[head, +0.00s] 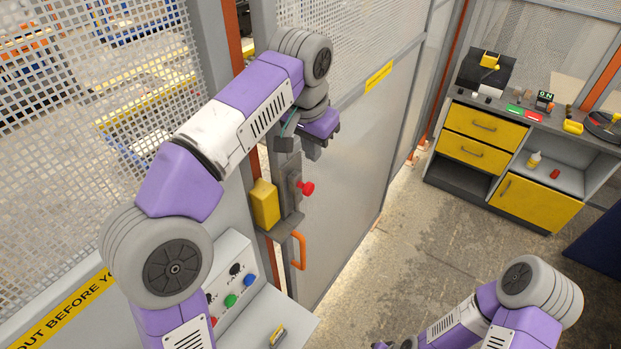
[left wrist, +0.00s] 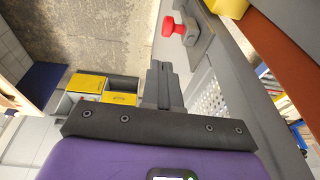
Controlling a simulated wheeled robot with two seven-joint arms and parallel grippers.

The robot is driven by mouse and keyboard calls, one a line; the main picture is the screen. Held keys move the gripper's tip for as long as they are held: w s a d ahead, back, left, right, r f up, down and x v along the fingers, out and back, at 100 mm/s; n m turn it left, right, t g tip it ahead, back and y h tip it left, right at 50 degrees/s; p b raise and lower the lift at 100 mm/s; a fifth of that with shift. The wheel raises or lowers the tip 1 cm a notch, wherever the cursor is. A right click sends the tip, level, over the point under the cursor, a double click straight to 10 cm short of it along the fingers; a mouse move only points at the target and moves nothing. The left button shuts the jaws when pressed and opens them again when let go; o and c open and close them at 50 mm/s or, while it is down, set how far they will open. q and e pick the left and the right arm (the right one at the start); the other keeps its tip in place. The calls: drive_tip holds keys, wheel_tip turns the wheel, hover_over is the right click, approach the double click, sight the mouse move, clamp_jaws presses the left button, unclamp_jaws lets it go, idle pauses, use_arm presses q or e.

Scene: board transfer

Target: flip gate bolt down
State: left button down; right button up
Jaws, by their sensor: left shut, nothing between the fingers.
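The gate bolt's red knob (head: 307,187) sticks out from a grey bolt plate (head: 291,184) on the gate's edge. In the left wrist view the red knob (left wrist: 173,28) is beyond the fingertips and slightly to the right, with clear space between. My left gripper (head: 312,152) is just above the bolt plate, pointing down; its fingers (left wrist: 160,78) are shut with nothing between them. The gripper and wrist hide the area directly behind them. My right arm shows at the bottom right, but its fingers are out of the picture.
A yellow box (head: 264,205) sits left of the bolt, with an orange gate handle (head: 299,250) below. A control panel (head: 231,279) with buttons stands at the lower left. A workbench with yellow drawers (head: 484,126) is at the right. The floor between is clear.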

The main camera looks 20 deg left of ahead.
use_arm(q)
drive_tip(key=b, duration=0.1)
hover_over(310, 192)
drive_tip(key=s+x, duration=0.1)
drive_tip(key=x, duration=0.6)
drive_tip(key=shift+s+a+f, duration=0.1)
drive_tip(key=shift+s+f, duration=0.05)
drive_tip(key=shift+f, duration=0.65)
drive_tip(key=b+x, duration=0.1)
drive_tip(key=x, duration=0.1)
drive_tip(key=s+b+x, duration=0.1)
drive_tip(key=b+x, duration=0.1)
drive_tip(key=x, duration=0.1)
drive_tip(key=shift+s+a+f, duration=0.1)
drive_tip(key=shift+f, duration=0.05)
